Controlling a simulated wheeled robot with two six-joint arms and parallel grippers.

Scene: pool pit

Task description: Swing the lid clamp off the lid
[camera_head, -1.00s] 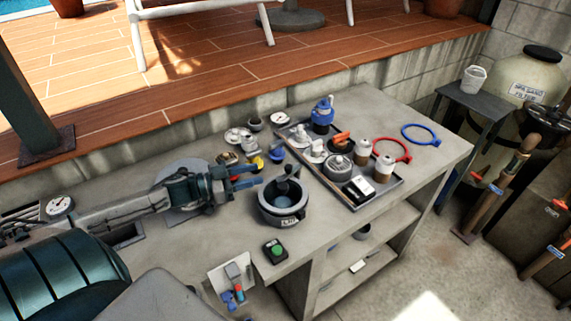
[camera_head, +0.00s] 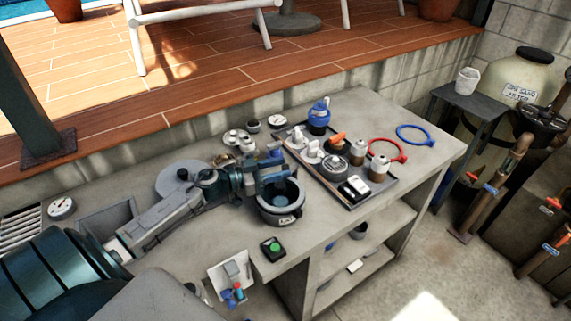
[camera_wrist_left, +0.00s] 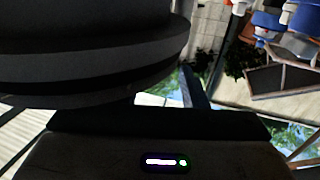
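The dark round pot (camera_head: 279,218) stands near the front edge of the bench, with a pale label on its front and a bluish round top. My left gripper (camera_head: 272,171) is over the pot's rear part; its two blue fingers look apart. The lid clamp is hidden behind the fingers, so I cannot tell whether they touch it. In the left wrist view a large dark round shape fills the upper left and hides most of the fingers. My right gripper is not in view.
A dark tray (camera_head: 345,190) with bottles and fittings lies right of the pot. A green button box (camera_head: 272,249) is in front. Small parts and a gauge (camera_head: 277,122) stand behind. Red (camera_head: 388,150) and blue (camera_head: 415,134) rings lie on the clear right end.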

